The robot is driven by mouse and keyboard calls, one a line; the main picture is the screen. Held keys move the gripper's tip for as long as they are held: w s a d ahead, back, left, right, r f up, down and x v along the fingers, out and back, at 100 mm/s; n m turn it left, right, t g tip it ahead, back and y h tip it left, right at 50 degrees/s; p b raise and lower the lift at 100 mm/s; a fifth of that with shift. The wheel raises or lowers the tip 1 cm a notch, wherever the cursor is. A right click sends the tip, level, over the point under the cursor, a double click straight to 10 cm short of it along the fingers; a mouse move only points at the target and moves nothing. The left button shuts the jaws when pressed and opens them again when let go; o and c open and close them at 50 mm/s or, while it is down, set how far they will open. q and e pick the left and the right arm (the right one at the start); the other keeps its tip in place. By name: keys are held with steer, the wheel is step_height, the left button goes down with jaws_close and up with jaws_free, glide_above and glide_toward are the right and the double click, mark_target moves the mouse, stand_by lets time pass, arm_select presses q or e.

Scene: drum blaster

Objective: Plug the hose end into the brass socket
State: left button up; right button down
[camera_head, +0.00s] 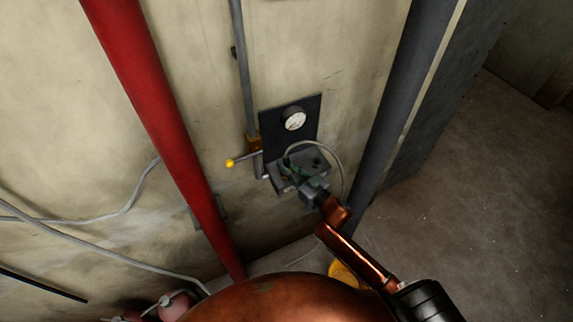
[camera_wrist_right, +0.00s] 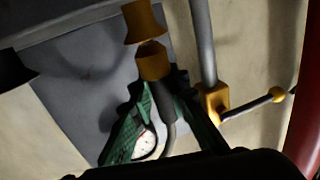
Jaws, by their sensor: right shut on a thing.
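My right gripper (camera_head: 291,171) has green fingers and reaches the grey shelf under the gauge panel in the head view. In the right wrist view the gripper (camera_wrist_right: 160,88) is shut on the brass hose end (camera_wrist_right: 154,62), with the grey hose (camera_wrist_right: 168,135) running back between the fingers. The brass socket (camera_wrist_right: 142,22) is a flared piece just above the hose end in that view. Their edges nearly meet, with the hose end slightly to the right; I cannot tell whether they touch. In the head view the hose (camera_head: 335,158) loops over the gripper. My left gripper is out of view.
A dark panel with a white gauge (camera_head: 295,121) is on the wall above the shelf (camera_head: 283,184). A yellow-knobbed lever (camera_head: 230,162) sticks out left of it. A red pipe (camera_head: 165,110) stands left and a dark pipe (camera_head: 388,100) right. A copper drum (camera_head: 290,300) fills the bottom.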

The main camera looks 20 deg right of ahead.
steer(key=shift+f+b, duration=0.45)
steer(key=shift+f, duration=0.25)
steer(key=c, duration=2.2)
jaws_free()
steer(key=shift+o, duration=0.2)
steer(key=p+v, duration=0.3)
steer(key=v, duration=0.8)
steer(key=shift+p, duration=0.35)
